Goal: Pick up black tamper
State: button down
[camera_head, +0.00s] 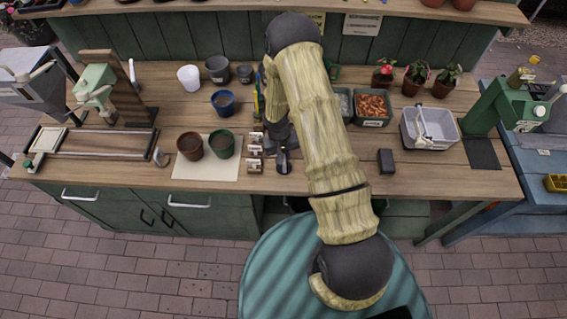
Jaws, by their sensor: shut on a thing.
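The black tamper (284,164) stands near the front edge of the wooden bench, in the middle of the head view, with a dark round lower part showing. My gripper (282,148) points down over it from above, at its upper part. My gripper is shut on the tamper. The fingers are small and dark against it, and my arm hides part of the gripper and the bench behind. I cannot tell whether the tamper touches the bench top.
Small metal-and-wood pieces (255,151) sit just left of the tamper. Two pots (221,143) stand on a pale mat (205,171). A dark block (386,161) lies to the right, with a clear plastic tub (430,129) beyond. Bare bench (330,172) lies beside my arm.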

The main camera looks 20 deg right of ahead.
notch_tip(320, 180, up, 10)
jog(key=b, duration=0.2)
jog(key=shift+b, duration=0.4)
dwell(0.7)
